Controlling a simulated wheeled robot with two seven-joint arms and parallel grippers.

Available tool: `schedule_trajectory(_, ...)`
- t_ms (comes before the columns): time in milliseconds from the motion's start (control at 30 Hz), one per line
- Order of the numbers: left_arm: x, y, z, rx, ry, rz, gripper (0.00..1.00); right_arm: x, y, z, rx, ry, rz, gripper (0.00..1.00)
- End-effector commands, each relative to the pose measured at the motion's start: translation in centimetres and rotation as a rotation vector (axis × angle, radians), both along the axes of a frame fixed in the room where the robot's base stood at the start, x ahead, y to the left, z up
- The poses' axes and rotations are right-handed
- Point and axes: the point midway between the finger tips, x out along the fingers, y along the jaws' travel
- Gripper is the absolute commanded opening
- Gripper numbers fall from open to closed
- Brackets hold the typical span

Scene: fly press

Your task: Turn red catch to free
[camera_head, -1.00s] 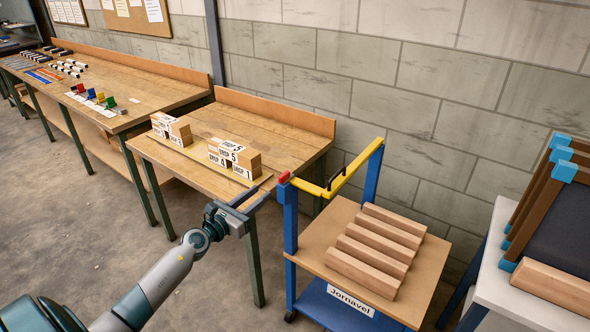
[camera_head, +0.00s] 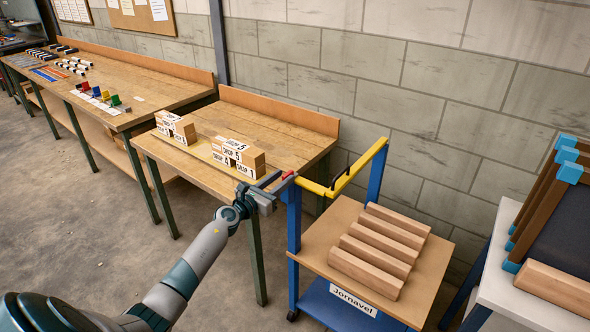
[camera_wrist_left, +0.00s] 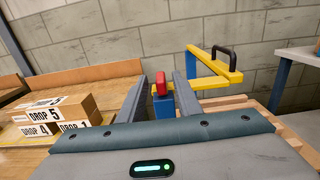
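The red catch (camera_head: 289,174) sits on top of the blue corner post (camera_head: 293,220) of a trolley, at the end of a yellow bar (camera_head: 325,188). It also shows in the left wrist view (camera_wrist_left: 161,82), standing upright between the fingers. My left gripper (camera_head: 279,181) is open, with its two fingers on either side of the red catch; I cannot tell whether either finger touches it. The fingers also show in the left wrist view (camera_wrist_left: 160,90). The yellow bar carries a black handle (camera_wrist_left: 224,54). My right gripper is in neither view.
The trolley's wooden top (camera_head: 422,265) holds several wooden bars. Wooden blocks labelled DROP (camera_head: 237,152) stand on the workbench (camera_head: 285,120) left of the catch. A white table (camera_head: 505,297) with framed panels stands at the right. A block wall runs behind.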

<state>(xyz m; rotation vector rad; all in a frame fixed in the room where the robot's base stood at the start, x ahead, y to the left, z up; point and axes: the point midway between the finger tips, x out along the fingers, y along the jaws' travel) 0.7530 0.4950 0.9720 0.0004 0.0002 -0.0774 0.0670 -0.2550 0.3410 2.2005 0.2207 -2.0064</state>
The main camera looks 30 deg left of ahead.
Motion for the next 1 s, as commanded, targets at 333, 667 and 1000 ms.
schedule_trajectory(333, 5.0, -0.4, 0.0, -0.004, -0.002, 0.0, 0.31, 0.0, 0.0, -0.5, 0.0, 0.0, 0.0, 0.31)
schedule_trajectory(667, 7.3, -0.6, 0.0, -0.001, 0.0, 0.0, 0.31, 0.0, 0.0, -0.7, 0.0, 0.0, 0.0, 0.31)
schedule_trajectory(1000, 7.5, -0.6, 0.0, -0.001, 0.0, -0.001, 0.31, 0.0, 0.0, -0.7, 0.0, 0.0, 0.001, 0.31)
